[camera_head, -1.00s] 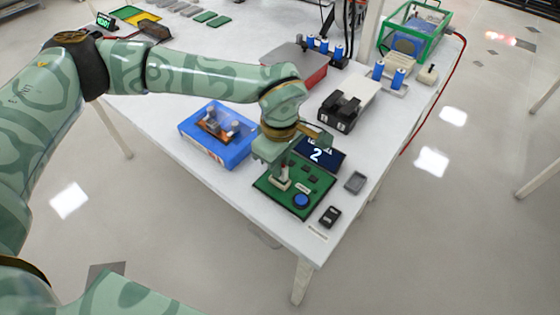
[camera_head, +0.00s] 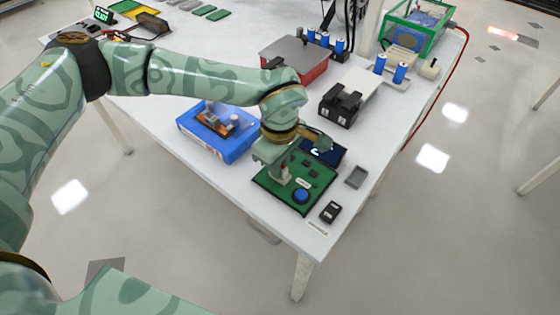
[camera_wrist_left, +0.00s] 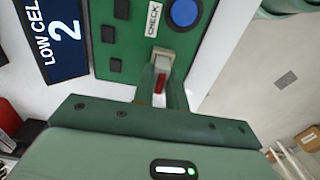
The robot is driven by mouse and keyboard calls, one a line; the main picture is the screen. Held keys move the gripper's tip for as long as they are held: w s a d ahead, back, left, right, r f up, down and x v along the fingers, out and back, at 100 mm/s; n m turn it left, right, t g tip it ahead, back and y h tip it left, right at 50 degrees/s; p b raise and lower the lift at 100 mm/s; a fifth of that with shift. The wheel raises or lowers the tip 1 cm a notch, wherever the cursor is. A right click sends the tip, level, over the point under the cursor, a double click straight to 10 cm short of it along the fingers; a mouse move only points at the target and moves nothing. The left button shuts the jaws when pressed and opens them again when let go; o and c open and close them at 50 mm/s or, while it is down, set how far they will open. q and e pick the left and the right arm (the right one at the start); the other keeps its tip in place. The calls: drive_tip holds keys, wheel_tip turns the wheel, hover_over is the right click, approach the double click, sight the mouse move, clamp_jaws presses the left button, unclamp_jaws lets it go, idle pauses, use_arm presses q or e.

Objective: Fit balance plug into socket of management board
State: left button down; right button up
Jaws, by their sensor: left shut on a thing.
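The green management board (camera_head: 316,178) lies near the front corner of the white table, with a blue button (camera_head: 301,195) and a dark display (camera_head: 325,150). In the left wrist view the display (camera_wrist_left: 59,35) reads "LOW CEL" and 2. My left gripper (camera_head: 286,175) points down over the board's left part. In the left wrist view its fingers (camera_wrist_left: 161,86) are shut around a small piece with red on it, taken as the balance plug (camera_wrist_left: 159,84). A whitish block, perhaps the socket (camera_wrist_left: 163,58), shows at the fingertips. I cannot tell whether the plug is seated. My right gripper is out of view.
A blue box (camera_head: 235,147) stands left of the board. A black clamp-like block (camera_head: 340,106) is behind it. A grey tray (camera_head: 355,177) and a small black device (camera_head: 330,212) lie right of it, near the table edge. Blue cells (camera_head: 399,73) stand further back.

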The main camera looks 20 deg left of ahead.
use_arm(q)
drive_tip(key=c, duration=1.3)
unclamp_jaws()
drive_tip(key=shift+c, duration=0.2)
drive_tip(key=shift+r, duration=0.15)
wheel_tip(320, 180, up, 16)
drive_tip(key=p, duration=0.3)
